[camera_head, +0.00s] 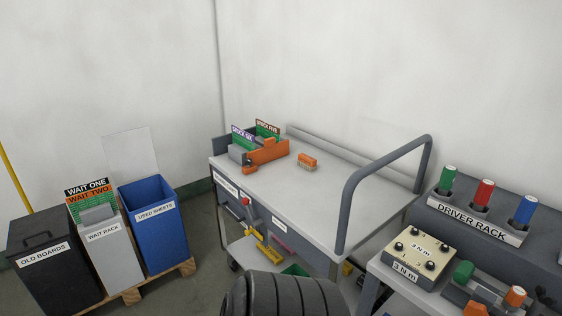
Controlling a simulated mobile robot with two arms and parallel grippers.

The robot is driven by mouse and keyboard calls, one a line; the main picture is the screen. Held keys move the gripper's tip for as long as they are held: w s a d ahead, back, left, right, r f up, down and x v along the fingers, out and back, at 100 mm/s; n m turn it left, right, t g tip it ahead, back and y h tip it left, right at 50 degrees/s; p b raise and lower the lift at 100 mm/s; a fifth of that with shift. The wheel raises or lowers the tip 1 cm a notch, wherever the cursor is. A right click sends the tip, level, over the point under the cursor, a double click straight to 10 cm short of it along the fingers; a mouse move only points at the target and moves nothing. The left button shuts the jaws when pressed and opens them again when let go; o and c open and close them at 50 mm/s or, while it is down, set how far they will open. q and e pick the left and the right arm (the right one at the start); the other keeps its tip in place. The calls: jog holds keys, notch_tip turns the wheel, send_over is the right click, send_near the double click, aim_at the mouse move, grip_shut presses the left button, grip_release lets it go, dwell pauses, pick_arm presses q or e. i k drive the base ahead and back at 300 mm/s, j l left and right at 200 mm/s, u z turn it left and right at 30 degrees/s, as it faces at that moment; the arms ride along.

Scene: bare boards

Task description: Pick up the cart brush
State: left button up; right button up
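An orange block with a paler underside, which looks like the cart brush (307,160), lies on the light grey top of the cart (285,198). It sits near the back, to the right of an orange-fronted bin, with clear surface around it. Neither gripper shows in the head view, so nothing is seen touching the brush. A dark ribbed part of my own body fills the bottom middle and hides part of the cart's lower shelf.
A grey tube handle (352,205) rises at the cart's right end. The orange bin (268,151) holds boards at the far left. A driver rack (472,224) and torque box (416,251) stand right. A blue bin (150,225) stands left.

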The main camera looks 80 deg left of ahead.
aim_at(308, 163)
jog(key=u, duration=4.5)
jog(key=z, duration=1.9)
jog(key=i+j+z, duration=0.1)
jog(key=i+j, duration=0.45)
jog(key=j, duration=0.1)
